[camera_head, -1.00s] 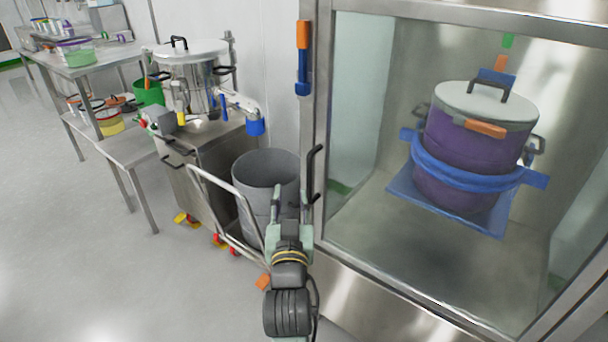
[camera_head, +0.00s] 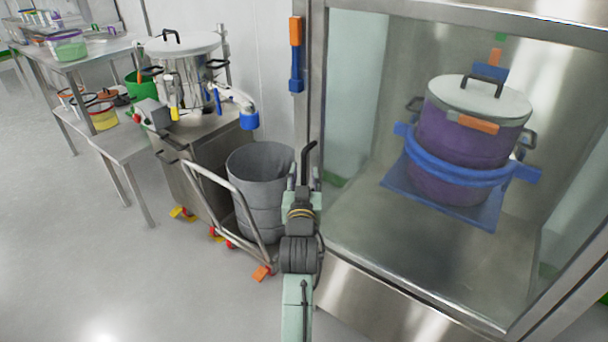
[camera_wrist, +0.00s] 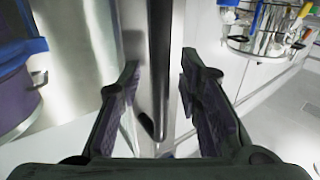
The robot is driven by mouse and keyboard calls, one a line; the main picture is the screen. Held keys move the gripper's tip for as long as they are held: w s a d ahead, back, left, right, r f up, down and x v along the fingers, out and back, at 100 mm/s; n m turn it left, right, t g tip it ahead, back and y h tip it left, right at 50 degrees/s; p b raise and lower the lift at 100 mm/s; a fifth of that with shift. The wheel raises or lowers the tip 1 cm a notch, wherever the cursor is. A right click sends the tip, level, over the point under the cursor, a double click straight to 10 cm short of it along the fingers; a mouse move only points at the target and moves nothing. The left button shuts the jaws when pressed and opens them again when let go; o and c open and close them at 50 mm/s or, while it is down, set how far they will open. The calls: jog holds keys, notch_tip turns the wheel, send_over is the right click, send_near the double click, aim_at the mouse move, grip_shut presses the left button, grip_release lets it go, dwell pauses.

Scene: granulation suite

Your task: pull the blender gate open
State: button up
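The blender gate (camera_head: 352,130) is a large clear panel in a steel frame, at the right of the head view, and it looks shut. Its dark upright handle (camera_head: 308,163) is on the left frame post. In the wrist view the handle (camera_wrist: 160,70) runs down between the two fingers. My gripper (camera_head: 304,178) is at the handle's lower part. In the wrist view my gripper (camera_wrist: 160,95) is open, with a finger on each side of the handle and gaps to both. Behind the panel a purple drum (camera_head: 462,145) with a pale lid sits in a blue ring.
A grey bin (camera_head: 258,175) on a wheeled trolley (camera_head: 222,192) stands just left of my gripper. A steel cart with a lidded vessel (camera_head: 185,80) and steel tables (camera_head: 85,65) are farther left. The floor (camera_head: 95,260) at the lower left is clear.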

jog(key=shift+c, duration=0.2)
grip_shut()
dwell(0.7)
